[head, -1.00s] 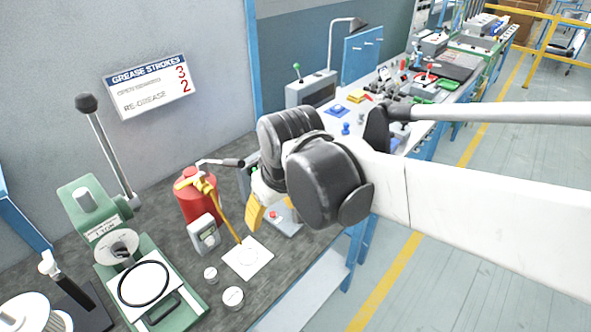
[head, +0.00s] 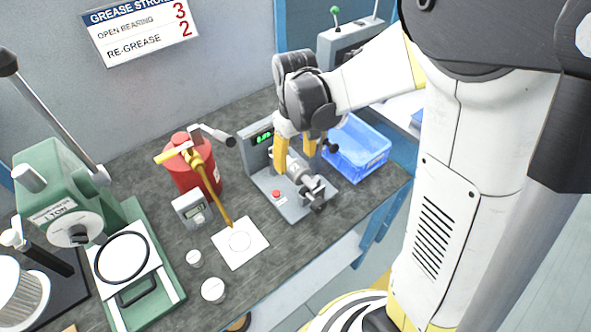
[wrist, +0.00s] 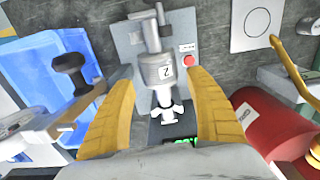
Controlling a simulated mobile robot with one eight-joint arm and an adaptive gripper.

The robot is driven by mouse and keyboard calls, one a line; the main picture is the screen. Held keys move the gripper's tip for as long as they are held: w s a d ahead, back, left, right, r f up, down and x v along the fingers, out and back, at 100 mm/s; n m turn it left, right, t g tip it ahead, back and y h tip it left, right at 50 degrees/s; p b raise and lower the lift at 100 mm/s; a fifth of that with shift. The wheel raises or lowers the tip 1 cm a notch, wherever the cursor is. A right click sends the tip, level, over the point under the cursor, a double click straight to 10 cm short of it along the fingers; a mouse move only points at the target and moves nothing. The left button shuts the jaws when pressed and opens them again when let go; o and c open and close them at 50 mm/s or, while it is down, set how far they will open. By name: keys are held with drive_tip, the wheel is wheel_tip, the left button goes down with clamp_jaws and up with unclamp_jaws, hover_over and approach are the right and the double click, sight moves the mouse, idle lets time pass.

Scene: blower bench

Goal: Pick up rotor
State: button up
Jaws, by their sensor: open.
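My gripper (head: 296,161) is open just above the unit. In the wrist view my yellow fingers (wrist: 160,82) stand on either side of the rotor, with a gap visible on both sides. I cannot tell the height of the fingertips over the rotor.
A blue bin (head: 359,148) stands close to the right of the unit. A red drum (head: 186,177) with a yellow-handled tool, a small meter (head: 193,211) and a white sheet (head: 251,251) are to its left. A green press (head: 62,197) stands further left.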

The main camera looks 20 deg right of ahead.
wheel_tip(320, 180, down, 5)
drive_tip(key=b, duration=0.3)
drive_tip(key=shift+s+d+f, duration=0.1)
drive_tip(key=c, duration=1.2)
